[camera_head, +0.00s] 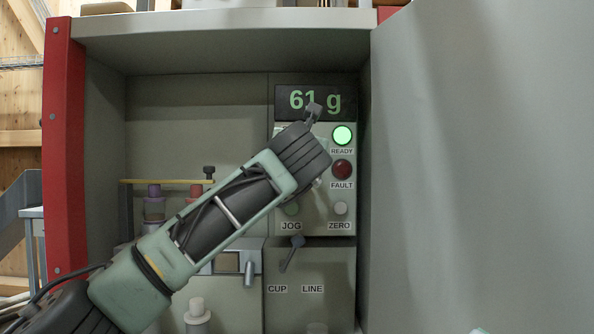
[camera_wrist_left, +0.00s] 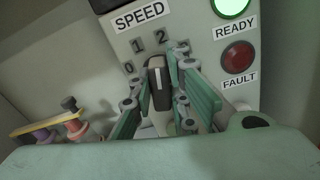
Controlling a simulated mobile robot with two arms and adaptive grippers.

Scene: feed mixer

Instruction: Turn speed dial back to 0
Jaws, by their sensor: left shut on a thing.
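The speed dial (camera_wrist_left: 158,78) is a dark knob with a white line, under the SPEED label on the control panel. In the left wrist view its line points up, near the 2 mark; the 0 and 1 marks show to its left. My left gripper (camera_wrist_left: 165,90) is shut on the dial, with green fingers on both sides of it. In the head view my left gripper (camera_head: 316,148) reaches the panel from the lower left and hides the dial.
The display (camera_head: 315,101) reads 61 g. The green READY lamp (camera_head: 342,135) is lit, above the dark red FAULT lamp (camera_head: 342,169). The ZERO button (camera_head: 340,208) and a lever (camera_head: 292,253) sit below. A large grey panel (camera_head: 480,170) closes the right side.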

